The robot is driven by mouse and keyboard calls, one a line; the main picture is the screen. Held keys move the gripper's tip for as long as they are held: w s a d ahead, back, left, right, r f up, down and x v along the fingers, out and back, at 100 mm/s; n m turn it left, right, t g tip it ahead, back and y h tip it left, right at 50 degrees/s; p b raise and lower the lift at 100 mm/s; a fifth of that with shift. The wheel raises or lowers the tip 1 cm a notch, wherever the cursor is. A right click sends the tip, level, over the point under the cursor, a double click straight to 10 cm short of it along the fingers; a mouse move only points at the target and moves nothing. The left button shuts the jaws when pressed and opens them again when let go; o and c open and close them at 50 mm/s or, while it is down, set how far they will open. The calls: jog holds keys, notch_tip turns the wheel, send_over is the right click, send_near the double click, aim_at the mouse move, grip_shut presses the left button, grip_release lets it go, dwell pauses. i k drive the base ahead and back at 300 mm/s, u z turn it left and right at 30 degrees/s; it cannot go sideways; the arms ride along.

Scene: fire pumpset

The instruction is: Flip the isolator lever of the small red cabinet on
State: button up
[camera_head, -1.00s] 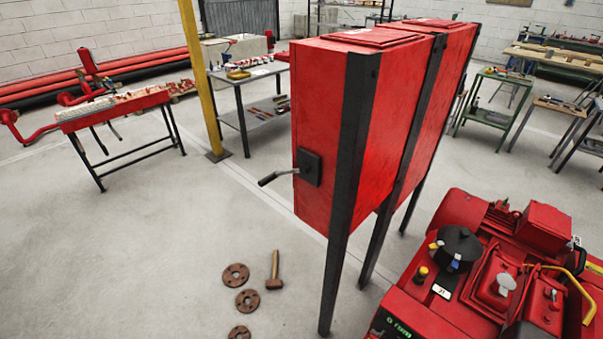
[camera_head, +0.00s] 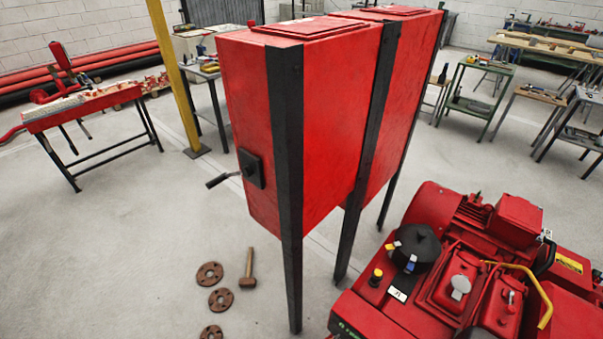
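The small red cabinet (camera_head: 335,125) stands on black posts in the middle of the head view. Its isolator lever (camera_head: 222,180) comes out of a black square plate (camera_head: 251,168) on the cabinet's left side face. The lever points left and slightly down, with its dark grip at the outer end. My gripper is not in view, and nothing touches the lever.
A red pumpset (camera_head: 470,265) stands close at the right. Rusty flanges (camera_head: 221,298) and a hammer (camera_head: 248,270) lie on the floor left of the posts. A yellow post (camera_head: 175,80) and a red table (camera_head: 85,108) stand further left.

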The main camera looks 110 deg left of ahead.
aim_at(247, 171)
jog(key=z, duration=0.65)
jog(key=k, duration=2.9)
jog(key=u, duration=3)
jog(key=k, duration=1.3)
jog(key=u, duration=1.15)
jog(key=i, duration=1.05)
jog(key=u, duration=0.25)
